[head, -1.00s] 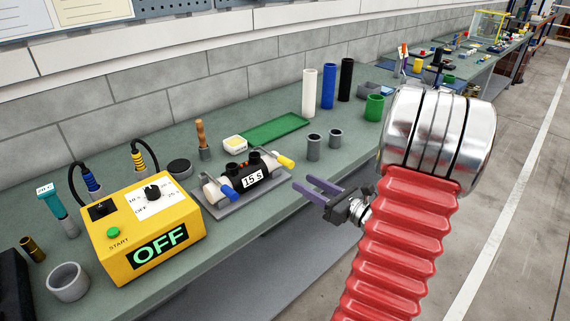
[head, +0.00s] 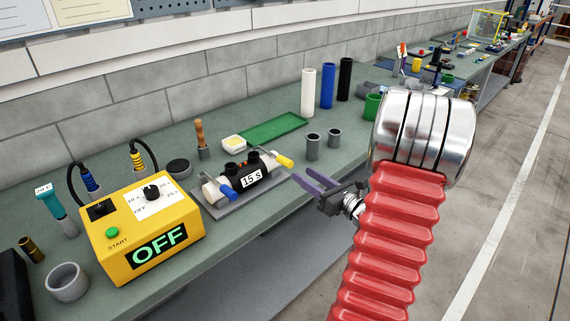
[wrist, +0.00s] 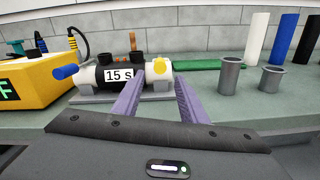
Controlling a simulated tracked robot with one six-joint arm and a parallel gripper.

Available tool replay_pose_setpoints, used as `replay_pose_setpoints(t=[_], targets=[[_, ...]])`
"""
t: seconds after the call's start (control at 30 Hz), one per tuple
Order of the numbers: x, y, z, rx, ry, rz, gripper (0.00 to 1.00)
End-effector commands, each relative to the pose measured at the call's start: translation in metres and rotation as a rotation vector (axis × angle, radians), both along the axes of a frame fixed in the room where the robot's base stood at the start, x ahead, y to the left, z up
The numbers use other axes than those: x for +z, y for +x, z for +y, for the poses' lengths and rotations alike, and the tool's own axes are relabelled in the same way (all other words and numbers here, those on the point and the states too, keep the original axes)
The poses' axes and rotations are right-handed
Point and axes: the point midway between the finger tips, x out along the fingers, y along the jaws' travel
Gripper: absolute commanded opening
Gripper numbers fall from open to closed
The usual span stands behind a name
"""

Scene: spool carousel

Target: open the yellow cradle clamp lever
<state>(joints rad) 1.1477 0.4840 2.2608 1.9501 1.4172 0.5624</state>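The yellow lever (head: 283,160) sticks out at the right end of the cradle (head: 218,208). Its round yellow end (wrist: 160,65) faces me in the wrist view. A black fitting labelled "15 s" (head: 250,179) lies in the cradle between white pipe ends. A blue lever (head: 229,193) is at the cradle's left end. My gripper (head: 302,184) is open and empty, with purple fingers apart. It is in front of and right of the yellow lever, not touching it. In the wrist view the left fingertip overlaps the cradle's right part.
A yellow control box (head: 140,230) showing "OFF" stands left of the cradle. Two grey cups (head: 312,147) stand right of it. A green tray (head: 262,130) lies behind. White, blue and black tubes (head: 327,85) stand farther back.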

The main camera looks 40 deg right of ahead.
Motion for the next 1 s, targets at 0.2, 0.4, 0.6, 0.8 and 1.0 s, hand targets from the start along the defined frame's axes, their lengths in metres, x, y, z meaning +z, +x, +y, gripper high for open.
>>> replay_pose_setpoints(t=[0.2, 0.4, 0.6, 0.8, 1.0], targets=[[-0.001, 0.031, 0.002, 0.003, 0.001, 0.0, 0.39], [0.0, 0.06, 0.002, 0.002, 0.0, 0.0, 0.39], [0.0, 0.086, 0.002, 0.001, 0.0, 0.0, 0.39], [0.0, 0.097, 0.001, -0.001, 0.001, 0.0, 0.39], [0.0, 0.097, 0.001, -0.002, 0.001, 0.0, 0.39]])
